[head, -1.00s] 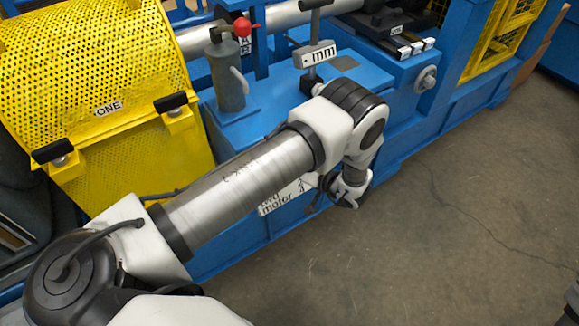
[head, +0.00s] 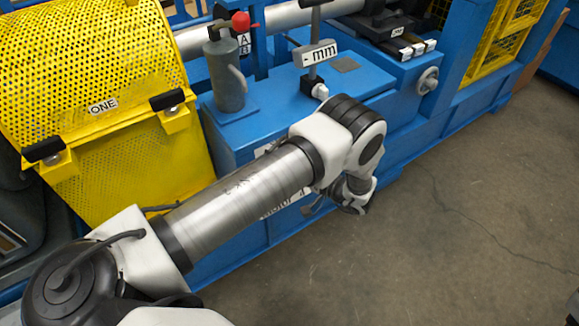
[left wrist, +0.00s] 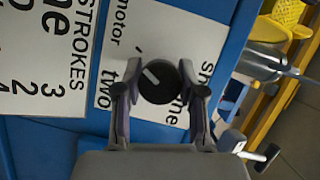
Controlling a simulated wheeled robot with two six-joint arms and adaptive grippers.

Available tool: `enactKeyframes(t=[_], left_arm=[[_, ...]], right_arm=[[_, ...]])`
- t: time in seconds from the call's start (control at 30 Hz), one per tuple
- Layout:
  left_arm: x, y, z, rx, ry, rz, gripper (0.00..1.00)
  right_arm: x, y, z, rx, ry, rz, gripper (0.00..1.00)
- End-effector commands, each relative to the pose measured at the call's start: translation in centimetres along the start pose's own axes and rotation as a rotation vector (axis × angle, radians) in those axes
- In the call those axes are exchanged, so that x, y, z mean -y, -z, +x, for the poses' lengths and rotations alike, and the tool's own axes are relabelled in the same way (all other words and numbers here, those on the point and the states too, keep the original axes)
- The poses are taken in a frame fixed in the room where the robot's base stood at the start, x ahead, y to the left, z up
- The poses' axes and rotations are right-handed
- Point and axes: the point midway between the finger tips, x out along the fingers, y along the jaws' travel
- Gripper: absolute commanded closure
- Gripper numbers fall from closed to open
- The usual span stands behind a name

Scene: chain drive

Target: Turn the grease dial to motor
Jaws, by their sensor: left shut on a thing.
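The grease dial is a round black knob (left wrist: 161,84) with a white pointer mark, on a white label plate (left wrist: 165,30) in the left wrist view. Its mark points up and left in that picture, on the side where "motor" and "two" are printed. Another word to the right is partly covered by a finger. My left gripper (left wrist: 160,98) is shut on the dial, one finger on each side. In the head view my left gripper (head: 338,198) is at the blue machine's front face; the dial is hidden there. My right gripper is not in view.
Beside the dial plate is a larger white sign (left wrist: 45,55) with "STROKES" and numbers. The floor at right is clear.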

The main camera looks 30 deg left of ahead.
Motion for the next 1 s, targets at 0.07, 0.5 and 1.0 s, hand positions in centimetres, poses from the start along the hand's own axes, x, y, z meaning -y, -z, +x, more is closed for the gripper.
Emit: enactKeyframes(t=[0.07, 0.5, 1.0], left_arm=[[0.0, 0.1, 0.0, -0.002, 0.000, 0.001, 0.95], [0.0, 0.0, 0.0, -0.002, 0.000, 0.000, 0.35], [-0.1, 0.1, -5.9, -0.005, -0.001, -0.001, 0.35]], right_arm=[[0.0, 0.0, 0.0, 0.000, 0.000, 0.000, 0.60], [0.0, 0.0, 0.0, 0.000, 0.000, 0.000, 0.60], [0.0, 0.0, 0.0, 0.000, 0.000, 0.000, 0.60]])
